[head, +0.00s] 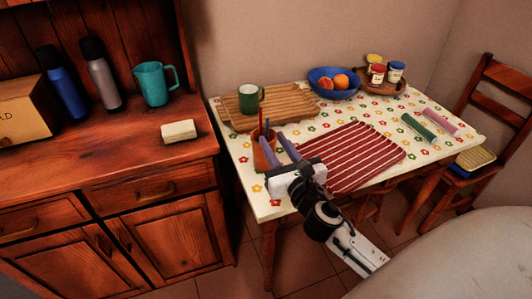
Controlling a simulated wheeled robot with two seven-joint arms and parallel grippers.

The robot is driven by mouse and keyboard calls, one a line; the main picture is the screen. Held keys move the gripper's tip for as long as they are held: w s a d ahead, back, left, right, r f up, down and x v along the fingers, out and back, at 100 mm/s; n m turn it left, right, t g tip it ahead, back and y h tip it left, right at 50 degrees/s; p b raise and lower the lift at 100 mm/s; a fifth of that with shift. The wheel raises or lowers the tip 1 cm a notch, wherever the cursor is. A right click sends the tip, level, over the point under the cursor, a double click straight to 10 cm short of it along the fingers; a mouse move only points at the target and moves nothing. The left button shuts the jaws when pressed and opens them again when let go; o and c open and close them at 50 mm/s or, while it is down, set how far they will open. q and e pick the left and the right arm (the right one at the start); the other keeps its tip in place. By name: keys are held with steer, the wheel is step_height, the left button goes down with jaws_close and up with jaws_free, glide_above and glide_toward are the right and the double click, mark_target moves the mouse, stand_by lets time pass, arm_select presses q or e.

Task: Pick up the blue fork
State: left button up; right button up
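An orange cup (260,154) stands on the left part of the flowered table and holds upright utensils. A blue handle (267,126), likely the blue fork, and a red handle (261,117) stick up from it; their lower ends are hidden in the cup. My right gripper (268,135) reaches in from the front with two purple fingers spread apart. The fingertips are at the cup, and the blue handle shows between them in the picture. I cannot tell whether they touch it. The fingers partly cover the cup. My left gripper is not in view.
A striped red cloth (352,158) lies right of the cup. Behind stand a wooden tray (235,118) with a green mug (249,98), and a blue fruit bowl (334,94). Jars, rolled cloths and a chair (497,110) are at right. A wooden cabinet (150,200) is at left.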

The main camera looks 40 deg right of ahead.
mark_target(267, 131)
steer(key=shift+x, duration=2.8)
steer(key=shift+r, duration=0.1)
jaws_close()
